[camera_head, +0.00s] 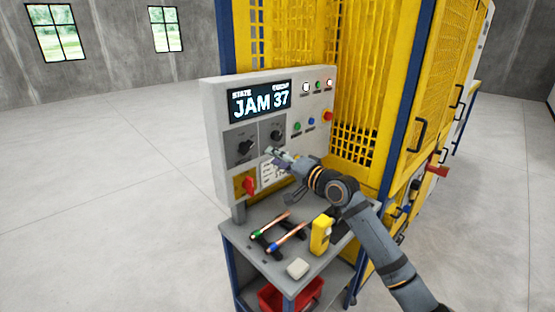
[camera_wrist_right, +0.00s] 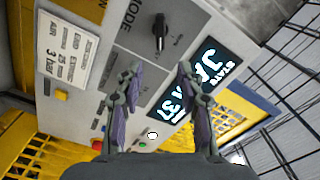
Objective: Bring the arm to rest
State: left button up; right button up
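My right arm (camera_head: 378,240) reaches in from the lower right of the head view. My right gripper (camera_head: 275,154) is in front of the lower part of the grey control panel (camera_head: 212,130), below its dark knobs. In the right wrist view the two fingers of this gripper (camera_wrist_right: 160,72) are spread apart with nothing held between them. A dark knob (camera_wrist_right: 159,32) beside the word MODE shows beyond the fingertips. Whether the fingers touch the panel cannot be told. My left gripper is in neither view.
The panel display (camera_head: 262,100) reads JAM 37. A red switch (camera_head: 249,186) sits low on the panel. Below, a grey table (camera_head: 245,240) holds copper tubes (camera_head: 288,238), a yellow device (camera_head: 321,235) and a pale block (camera_head: 298,268). A yellow mesh cage (camera_head: 385,60) stands behind. Open floor lies left.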

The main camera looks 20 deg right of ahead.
jog(key=shift+s+f, duration=0.1)
dwell(0.4)
jog(key=s+a+f+n+g+h, duration=0.1)
jog(key=s+a+f+n+g, duration=0.1)
jog(key=s+f, duration=0.35)
jog(key=s+a+f+n+g+h, duration=0.1)
jog(key=s+a+f+n+g, duration=0.15)
jog(key=f, duration=0.65)
jog(key=s+a+f+n+g, duration=0.1)
jog(key=s+a+f+g, duration=0.1)
jog(key=s+f, duration=0.4)
jog(key=s+d+f+n+g+h, duration=0.2)
jog(key=s+f+g+h, duration=0.3)
jog(key=s, duration=0.6)
jog(key=s+d+f+n+g, duration=0.1)
jog(key=s+f+n+g, duration=0.1)
jog(key=s+f, duration=0.7)
notch_tip(320, 180, down, 24)
jog(key=s+d+g+b, duration=0.1)
jog(key=s+d+b, duration=0.1)
jog(key=d, duration=0.1)
jog(key=s+f+g, duration=0.1)
jog(key=s+f, duration=1.8)
jog(key=shift+s+d+m+b, duration=0.4)
jog(key=shift+d+m, duration=0.05)
